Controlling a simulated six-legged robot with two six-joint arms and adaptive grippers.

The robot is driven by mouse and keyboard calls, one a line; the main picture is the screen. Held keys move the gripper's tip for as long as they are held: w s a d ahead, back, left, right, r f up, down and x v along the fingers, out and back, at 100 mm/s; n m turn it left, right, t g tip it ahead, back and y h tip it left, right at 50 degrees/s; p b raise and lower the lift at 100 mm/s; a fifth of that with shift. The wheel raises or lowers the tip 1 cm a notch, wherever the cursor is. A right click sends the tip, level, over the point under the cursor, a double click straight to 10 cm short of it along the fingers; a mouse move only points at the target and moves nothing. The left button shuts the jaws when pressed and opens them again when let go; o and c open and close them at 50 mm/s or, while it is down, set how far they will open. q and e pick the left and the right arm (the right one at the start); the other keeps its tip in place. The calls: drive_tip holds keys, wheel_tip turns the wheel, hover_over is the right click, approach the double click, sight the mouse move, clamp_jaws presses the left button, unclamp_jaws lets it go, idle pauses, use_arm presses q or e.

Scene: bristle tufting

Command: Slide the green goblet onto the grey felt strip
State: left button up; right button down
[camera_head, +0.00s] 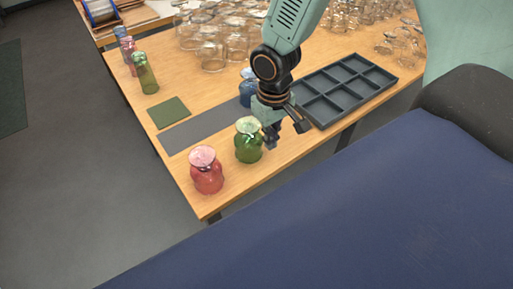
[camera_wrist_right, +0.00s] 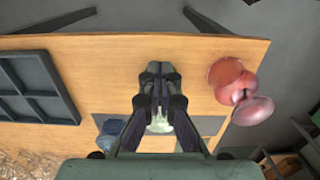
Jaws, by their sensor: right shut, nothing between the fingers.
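The green goblet (camera_head: 248,143) stands on the wooden table near its front edge, just off the near side of the grey felt strip (camera_head: 195,131). My right gripper (camera_head: 271,138) is shut and empty, low over the table, close to the right of the green goblet. I cannot tell whether they touch. In the right wrist view my right gripper (camera_wrist_right: 160,70) has its fingertips together. A pale piece of glass, likely the green goblet (camera_wrist_right: 159,124), shows between its finger links, mostly hidden. The strip (camera_wrist_right: 208,126) shows behind. My left gripper is not in view.
A red goblet (camera_head: 206,172) stands at the table corner, left of the green one. A blue goblet (camera_head: 247,94) is partly behind my right arm. A dark compartment tray (camera_head: 318,112) lies to the right. A green mat (camera_head: 169,112) and several clear glasses (camera_head: 211,52) are farther back.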

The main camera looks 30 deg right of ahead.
sight(248, 139)
drive_tip(key=f, duration=0.5)
drive_tip(key=f+b, duration=0.1)
drive_tip(key=f, duration=0.4)
drive_tip(key=shift+s+d+f, duration=0.15)
drive_tip(key=shift+d+f, duration=0.05)
drive_tip(key=shift+w+r, duration=0.3)
drive_tip(key=shift+w, duration=0.25)
drive_tip(key=shift+w+a, duration=0.2)
drive_tip(key=shift+w, duration=1.3)
drive_tip(key=shift+s, duration=0.1)
